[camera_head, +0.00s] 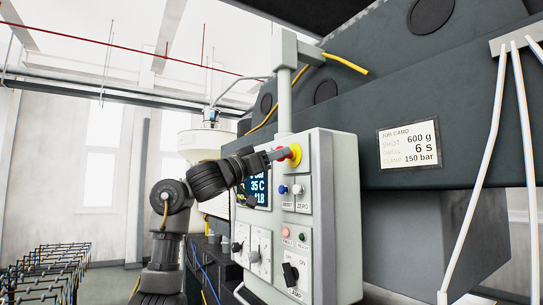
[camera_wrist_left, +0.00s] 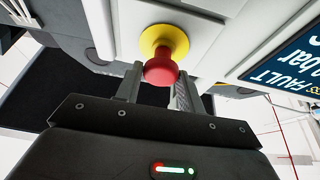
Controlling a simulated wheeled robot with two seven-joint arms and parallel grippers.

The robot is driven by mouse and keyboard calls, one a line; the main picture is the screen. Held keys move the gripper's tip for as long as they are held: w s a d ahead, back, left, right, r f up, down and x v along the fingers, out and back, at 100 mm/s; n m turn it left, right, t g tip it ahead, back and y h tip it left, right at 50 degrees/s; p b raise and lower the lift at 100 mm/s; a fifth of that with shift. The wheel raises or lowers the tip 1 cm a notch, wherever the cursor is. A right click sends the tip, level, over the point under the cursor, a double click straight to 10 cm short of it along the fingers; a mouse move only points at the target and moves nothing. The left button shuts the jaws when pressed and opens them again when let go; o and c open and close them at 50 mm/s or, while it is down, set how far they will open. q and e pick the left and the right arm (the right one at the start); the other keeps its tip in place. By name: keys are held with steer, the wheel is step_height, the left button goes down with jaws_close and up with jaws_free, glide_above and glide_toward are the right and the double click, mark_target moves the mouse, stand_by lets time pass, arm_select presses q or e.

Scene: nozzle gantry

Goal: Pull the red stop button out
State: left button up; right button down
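The red stop button (camera_head: 297,153) sits on a yellow collar high on the face of the light grey control panel (camera_head: 335,215). My left gripper (camera_head: 281,154) reaches it from the left, with its fingertips at the button. In the left wrist view the red button (camera_wrist_left: 160,71) is between the two fingers of my left gripper (camera_wrist_left: 159,80), in front of the yellow collar (camera_wrist_left: 163,40). The fingers are close against its sides, and the gripper looks shut on it. My right gripper is in neither view.
A screen (camera_head: 259,188), a blue button (camera_head: 283,189), small knobs and a black switch (camera_head: 290,273) are on the panel below. A grey post (camera_head: 285,100) rises above it. A job card (camera_head: 408,145) is on the dark machine. A wire rack (camera_head: 45,272) stands at lower left.

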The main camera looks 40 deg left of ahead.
arm_select(q)
steer(key=o, duration=0.4)
steer(key=shift+s+a, duration=0.15)
steer(key=shift+s, duration=0.05)
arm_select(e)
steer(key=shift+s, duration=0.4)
arm_select(q)
steer(key=b+v, duration=0.5)
steer(key=v, duration=0.5)
steer(key=shift+s+a, duration=0.15)
steer(key=shift+s, duration=0.2)
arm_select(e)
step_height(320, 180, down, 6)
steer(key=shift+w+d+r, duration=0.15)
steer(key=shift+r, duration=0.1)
arm_select(q)
steer(key=shift+f, duration=0.15)
